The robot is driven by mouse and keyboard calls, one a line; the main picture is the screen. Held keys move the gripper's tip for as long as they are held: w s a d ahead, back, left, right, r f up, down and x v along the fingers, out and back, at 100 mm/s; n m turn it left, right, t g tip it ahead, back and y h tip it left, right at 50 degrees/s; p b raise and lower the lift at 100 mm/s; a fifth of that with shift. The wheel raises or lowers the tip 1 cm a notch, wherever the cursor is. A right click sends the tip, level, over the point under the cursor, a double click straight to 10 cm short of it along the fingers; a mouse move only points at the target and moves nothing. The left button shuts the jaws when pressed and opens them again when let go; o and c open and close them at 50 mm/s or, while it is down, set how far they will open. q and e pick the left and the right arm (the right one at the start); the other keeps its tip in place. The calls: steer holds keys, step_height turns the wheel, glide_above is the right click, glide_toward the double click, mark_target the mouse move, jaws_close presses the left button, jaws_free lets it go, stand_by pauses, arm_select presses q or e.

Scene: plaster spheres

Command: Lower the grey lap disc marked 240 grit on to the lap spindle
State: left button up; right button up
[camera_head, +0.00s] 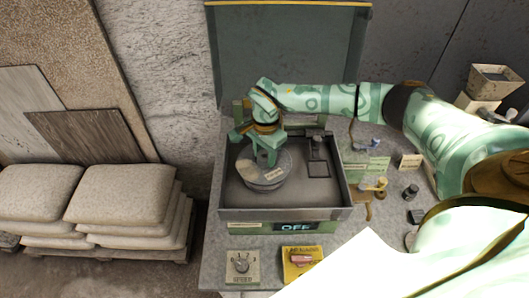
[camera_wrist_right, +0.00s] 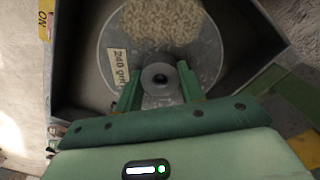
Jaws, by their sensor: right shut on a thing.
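The grey lap disc (camera_head: 246,174), with a pale label, is inside the dark machine basin. In the right wrist view the disc (camera_wrist_right: 208,55) shows its label reading 240 grit (camera_wrist_right: 118,67), a speckled patch and a central hub (camera_wrist_right: 160,80) with a dark hole. My right gripper (camera_head: 266,158) is above the disc's middle. Its fingers (camera_wrist_right: 160,92) are shut on the hub, one on each side. The lap spindle does not show; the disc hides what lies under it, so I cannot tell whether they touch. My left gripper is out of view.
The basin's walls (camera_head: 285,214) surround the disc, and a dark post (camera_head: 317,148) stands at its back right. An OFF display (camera_head: 296,227) is on the front. A dial box (camera_head: 242,265) and yellow tray (camera_head: 302,262) stand before it. Small items lie to the right.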

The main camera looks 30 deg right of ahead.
steer(key=shift+f+b, duration=1.35)
steer(key=shift+f, duration=0.8)
steer(key=o, duration=1.4)
steer(key=shift+c, duration=0.2)
steer(key=shift+r+p, duration=1.9)
steer(key=shift+r, duration=0.15)
